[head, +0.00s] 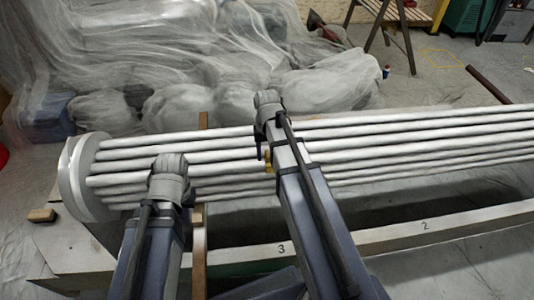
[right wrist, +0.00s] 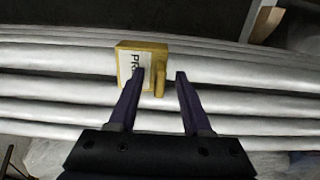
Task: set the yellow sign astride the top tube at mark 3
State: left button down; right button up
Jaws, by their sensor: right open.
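The yellow sign (right wrist: 133,47), with a white label lettered in black, sits at the tubes in the right wrist view. Its lower part lies over a tube; I cannot tell if it fully straddles it. A small yellow bit of it (head: 268,162) shows beside my right arm in the head view. My right gripper (right wrist: 160,76) is open, one finger over the label and the other to the sign's right. The silver tubes (head: 420,133) run lengthwise. Mark 3 (head: 281,249) is on the front rail. My left gripper (head: 170,165) is over the tubes' left end; its fingers are hidden.
A round end plate (head: 72,180) closes the bundle at left. Mark 2 (head: 425,226) is further right on the pale rail (head: 360,238). A wooden post (head: 198,260) stands near my left arm. Sheeted items (head: 200,60) fill the back. The tubes at right are clear.

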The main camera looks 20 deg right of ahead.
jog(key=shift+r, duration=0.15)
notch_tip(320, 180, up, 8)
jog(key=p, duration=0.7)
jog(key=shift+f+p, duration=0.2)
jog(key=shift+p, duration=0.2)
jog(key=shift+f, duration=0.1)
jog(key=s+a+r+n+p, duration=0.3)
jog(key=s+a+r+p, duration=0.3)
jog(key=a+r+p, duration=0.3)
jog(key=s+a+r+n+h+p, duration=0.1)
jog(key=s+a+r+n+p, duration=0.2)
jog(key=s+a+r+p, duration=0.4)
notch_tip(320, 180, up, 7)
jog(key=a+p, duration=0.2)
jog(key=p, duration=0.4)
jog(key=shift+s+a+f+n, duration=0.2)
jog(key=shift+a+n, duration=0.05)
jog(key=shift+n, duration=0.05)
